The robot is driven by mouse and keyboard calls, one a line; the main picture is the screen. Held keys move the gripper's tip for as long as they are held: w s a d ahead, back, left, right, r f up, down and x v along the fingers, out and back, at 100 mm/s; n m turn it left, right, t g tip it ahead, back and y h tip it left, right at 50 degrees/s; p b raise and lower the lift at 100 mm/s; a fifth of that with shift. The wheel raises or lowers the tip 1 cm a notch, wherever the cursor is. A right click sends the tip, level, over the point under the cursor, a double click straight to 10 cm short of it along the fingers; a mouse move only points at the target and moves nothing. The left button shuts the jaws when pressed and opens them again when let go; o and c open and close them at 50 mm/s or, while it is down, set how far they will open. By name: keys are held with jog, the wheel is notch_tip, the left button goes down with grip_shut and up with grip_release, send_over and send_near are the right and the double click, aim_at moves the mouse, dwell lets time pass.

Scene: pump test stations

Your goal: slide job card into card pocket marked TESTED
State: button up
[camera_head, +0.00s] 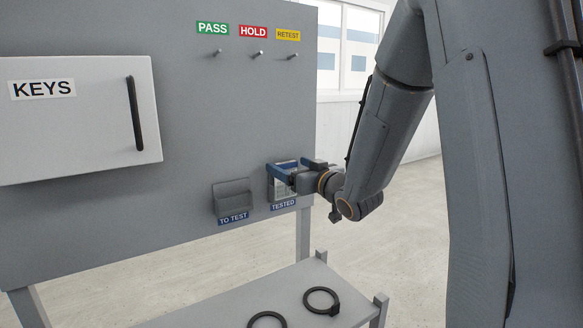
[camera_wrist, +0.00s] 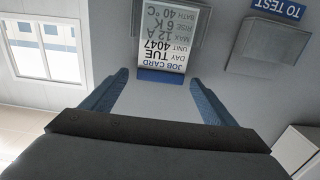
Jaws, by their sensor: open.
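The job card (camera_wrist: 172,38) is white with black print and a blue band along one end. It appears upside down in the wrist view, upright at the card pocket marked TESTED (camera_wrist: 205,18). That pocket hangs on the grey panel in the head view, with its blue TESTED label (camera_head: 283,204) below it. How deep the card sits in it is hard to tell. My gripper (camera_wrist: 158,78) is open, its blue fingers on either side of the card's blue-banded end, with gaps to both sides. In the head view my gripper (camera_head: 278,172) partly covers the pocket and card.
The TO TEST pocket (camera_head: 233,196) is beside it on the left and looks empty. A KEYS cabinet (camera_head: 80,118) sticks out further left. Hooks under PASS, HOLD and RETEST signs are above. A low bench (camera_head: 235,298) with black rings stands below.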

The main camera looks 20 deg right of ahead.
jog(key=b+v, duration=0.2)
jog(key=v, duration=0.5)
jog(key=s+d+f+m+g+h, duration=0.1)
jog(key=s+f+m+g+h, duration=0.2)
jog(key=f, duration=0.5)
jog(key=s+d+f+g+h, duration=0.1)
jog(key=s+f+g+h, duration=0.3)
jog(key=f, duration=0.5)
jog(key=s+a+f+g, duration=0.1)
jog(key=s+f+g, duration=0.1)
jog(key=s, duration=0.4)
jog(key=s+a+f+g+y, duration=0.1)
jog(key=s+a+f+g, duration=0.1)
jog(key=s+g, duration=0.2)
jog(key=s+a+f+g, duration=0.2)
jog(key=s+f+g, duration=0.1)
jog(key=s, duration=0.6)
jog(key=shift+s+m+g, duration=0.2)
jog(key=shift+m+g, duration=0.1)
jog(key=shift+a, duration=0.1)
jog(key=shift+c, duration=0.2)
